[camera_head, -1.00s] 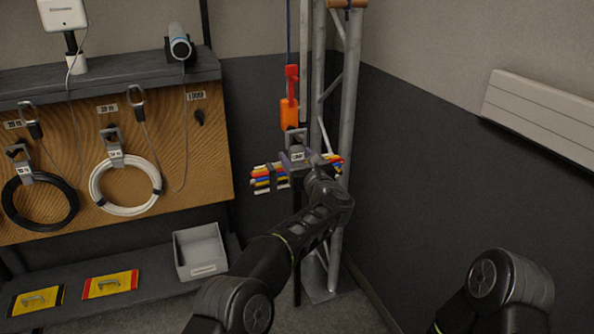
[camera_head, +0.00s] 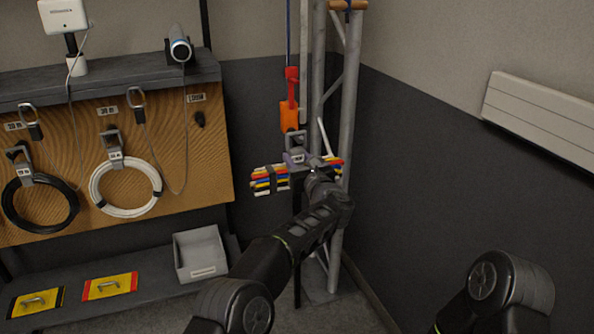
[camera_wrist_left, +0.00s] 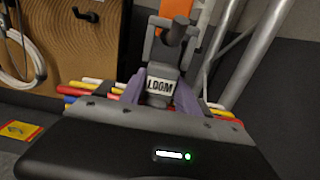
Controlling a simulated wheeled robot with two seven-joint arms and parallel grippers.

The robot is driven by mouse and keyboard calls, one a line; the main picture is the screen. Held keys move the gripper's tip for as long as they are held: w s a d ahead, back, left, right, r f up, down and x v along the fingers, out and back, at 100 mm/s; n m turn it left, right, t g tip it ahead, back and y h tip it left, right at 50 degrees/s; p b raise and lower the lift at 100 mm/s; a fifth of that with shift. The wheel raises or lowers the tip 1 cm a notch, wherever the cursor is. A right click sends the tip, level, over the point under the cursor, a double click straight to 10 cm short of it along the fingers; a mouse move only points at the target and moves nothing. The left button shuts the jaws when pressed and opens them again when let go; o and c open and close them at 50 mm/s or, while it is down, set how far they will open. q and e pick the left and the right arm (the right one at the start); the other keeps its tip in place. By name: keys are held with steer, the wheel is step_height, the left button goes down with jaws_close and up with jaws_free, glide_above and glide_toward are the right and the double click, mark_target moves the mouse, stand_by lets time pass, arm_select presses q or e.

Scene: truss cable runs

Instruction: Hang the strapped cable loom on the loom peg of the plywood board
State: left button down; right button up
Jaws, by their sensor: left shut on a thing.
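The strapped cable loom, a bundle of red, yellow, white and blue cables (camera_head: 267,179), hangs level in front of the truss, with dark straps around it. Its grey hanger with a LOOM label shows in the left wrist view (camera_wrist_left: 160,88). My left gripper (camera_head: 298,160) is shut on the hanger, and its purple-grey fingers show on either side of the label. The loom peg (camera_head: 200,119) is a small dark peg at the right of the plywood board (camera_head: 205,165), under a LOOM label, and looks empty. My right gripper is out of view.
A black coil (camera_head: 68,215) and a white coil (camera_head: 95,190) hang on the board. An orange block (camera_head: 289,116) hangs just above the hanger; I cannot tell if they touch. The truss (camera_head: 345,110) stands close behind. A grey bin (camera_head: 200,255) sits on the lower shelf.

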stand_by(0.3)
arm_select(q)
steer(key=shift+r+p, duration=0.4)
steer(key=shift+r, duration=1.15)
steer(key=shift+f, duration=0.15)
steer(key=shift+f+b, duration=0.2)
steer(key=shift+b, duration=0.4)
steer(key=shift+s+d+r+b, duration=0.15)
steer(key=shift+s+b, duration=0.25)
steer(key=shift+b, duration=0.4)
steer(key=shift+s+d+r+b, duration=0.15)
steer(key=shift+s+b, duration=0.25)
steer(key=shift+b, duration=0.35)
steer(key=shift+s+d+r+b, duration=0.25)
steer(key=shift+s+b, duration=0.3)
steer(key=shift+b, duration=0.2)
steer(key=shift+s+d+r+b, duration=0.2)
steer(key=shift+s+b, duration=0.35)
steer(key=shift+b, duration=0.2)
steer(key=b, duration=0.6)
glide_toward(297, 150)
steer(key=shift+w+a+r, duration=0.15)
steer(key=shift+w+r, duration=0.25)
steer(key=shift+r, duration=0.1)
steer(key=shift+s, duration=0.1)
